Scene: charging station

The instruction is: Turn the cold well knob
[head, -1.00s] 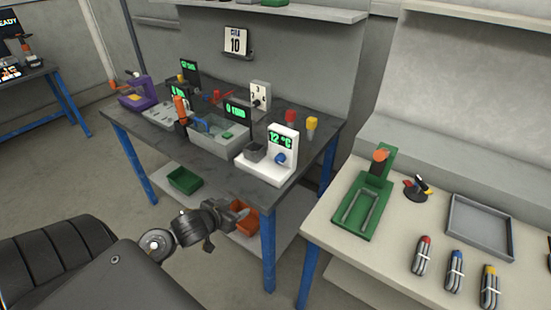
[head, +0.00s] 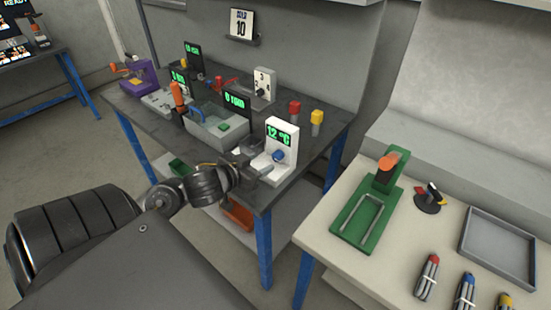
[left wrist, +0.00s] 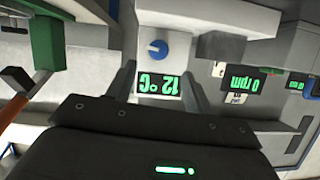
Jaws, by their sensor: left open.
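The cold well is a white unit (head: 284,136) at the right front corner of the dark bench, with a green display reading 12 °C. Its round blue knob (head: 278,156) is on the front face below the display. In the left wrist view, upside down, the blue knob (left wrist: 157,48) appears above the display (left wrist: 158,86). My left gripper (head: 262,171) is in front of the unit, near the knob, open and empty. In the left wrist view its fingers (left wrist: 158,70) stand either side of the display, with the knob beyond their tips. My right gripper is out of view.
A wall card (head: 241,24) reads COLD 10. Left of the unit stand a grey basin (head: 215,130) and a 0 rpm display (head: 237,101). Red (head: 295,108) and yellow (head: 317,117) topped items stand behind it. A pale table (head: 385,255) holds a green fixture (head: 368,215).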

